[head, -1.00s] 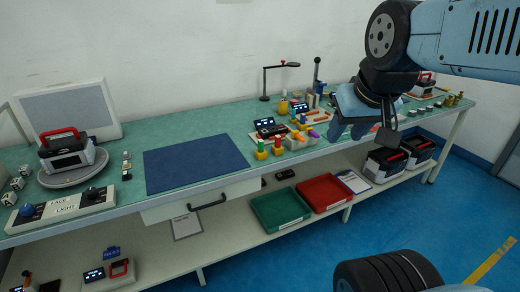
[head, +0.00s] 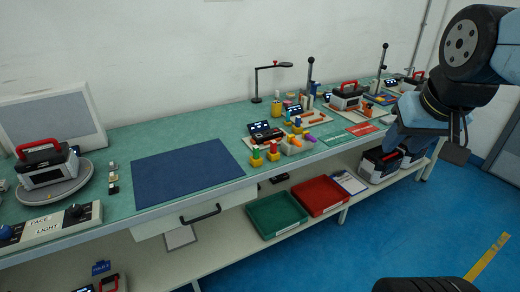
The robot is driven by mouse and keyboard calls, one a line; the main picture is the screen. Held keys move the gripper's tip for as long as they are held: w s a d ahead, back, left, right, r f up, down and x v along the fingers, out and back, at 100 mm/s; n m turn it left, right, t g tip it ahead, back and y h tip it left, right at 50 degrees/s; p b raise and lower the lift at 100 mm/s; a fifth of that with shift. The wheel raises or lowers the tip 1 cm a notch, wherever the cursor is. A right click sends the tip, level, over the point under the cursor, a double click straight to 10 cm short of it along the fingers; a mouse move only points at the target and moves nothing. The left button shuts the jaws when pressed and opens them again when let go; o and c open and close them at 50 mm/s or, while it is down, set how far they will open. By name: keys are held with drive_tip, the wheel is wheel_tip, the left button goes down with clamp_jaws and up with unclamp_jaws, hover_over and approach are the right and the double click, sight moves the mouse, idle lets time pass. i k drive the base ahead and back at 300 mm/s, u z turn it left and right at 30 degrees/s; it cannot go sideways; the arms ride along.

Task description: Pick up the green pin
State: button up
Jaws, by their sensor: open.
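The green pin (head: 255,153) stands upright on a yellow base near the front edge of the bench, right of the blue mat. A red pin (head: 273,148) on a similar yellow base stands just to its right. My gripper (head: 424,148) is at the right of the head view, in front of the bench's right part and well to the right of the green pin. It is open, and I see nothing held in it.
The blue mat (head: 188,176) is bare. Behind the pins are a small dark display device (head: 264,132) and a lamp (head: 257,85). Below are a green tray (head: 276,216) and a red tray (head: 319,196). Blue floor is clear in front.

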sight(256, 148)
drive_tip(key=z, duration=0.05)
drive_tip(key=i, duration=1)
drive_tip(key=u, duration=0.05)
